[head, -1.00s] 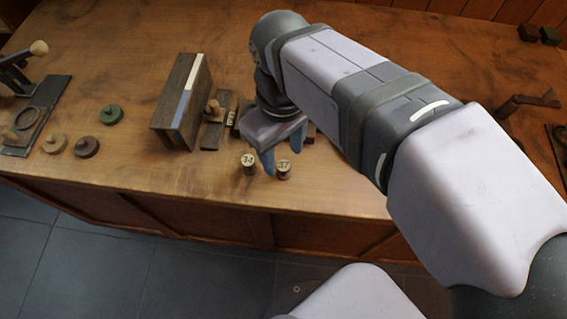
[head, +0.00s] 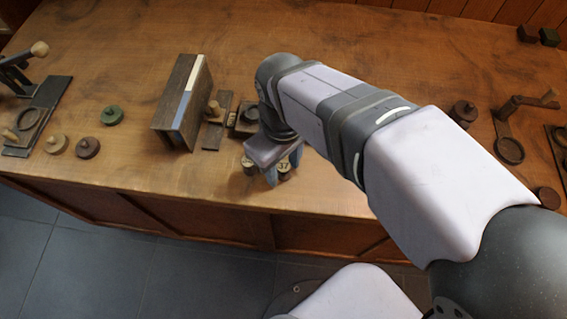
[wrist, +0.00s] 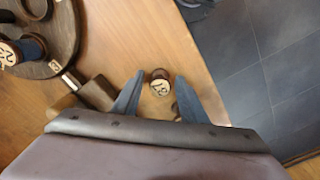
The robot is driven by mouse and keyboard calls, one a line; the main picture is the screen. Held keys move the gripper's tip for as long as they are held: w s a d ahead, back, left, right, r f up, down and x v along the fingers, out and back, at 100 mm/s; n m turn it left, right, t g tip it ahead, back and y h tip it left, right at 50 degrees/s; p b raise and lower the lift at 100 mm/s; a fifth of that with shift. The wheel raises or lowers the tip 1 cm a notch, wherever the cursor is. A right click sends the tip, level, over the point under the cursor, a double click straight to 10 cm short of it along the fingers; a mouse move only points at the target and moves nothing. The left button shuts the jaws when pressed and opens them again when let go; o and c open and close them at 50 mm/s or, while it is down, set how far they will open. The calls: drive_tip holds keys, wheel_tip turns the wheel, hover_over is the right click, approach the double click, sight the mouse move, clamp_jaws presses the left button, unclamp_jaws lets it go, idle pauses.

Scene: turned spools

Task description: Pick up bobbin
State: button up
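Two small turned bobbins with pale, numbered tops stand near the front edge of the bench. The bobbin marked 37 (head: 284,166) is at my gripper (head: 282,176) in the head view, partly covered by the fingers. In the wrist view, a bobbin with a numbered top (wrist: 160,84) shows between the two blue-grey fingers of my gripper (wrist: 159,76), with gaps visible on both sides. The fingers are apart and hold nothing. The bobbin marked 34 (head: 248,166) stands just left of my gripper, partly hidden by it.
The wooden bench (head: 200,187) ends close in front of the bobbins. An upright dark board (head: 180,105) stands to the left. A round wooden board (wrist: 66,50) with items on it shows at left in the wrist view. Dark discs and a bracket lie at right.

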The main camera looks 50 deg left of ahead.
sight(283, 165)
drive_tip(key=c, duration=0.8)
wheel_tip(283, 165, up, 10)
drive_tip(key=shift+r, duration=0.15)
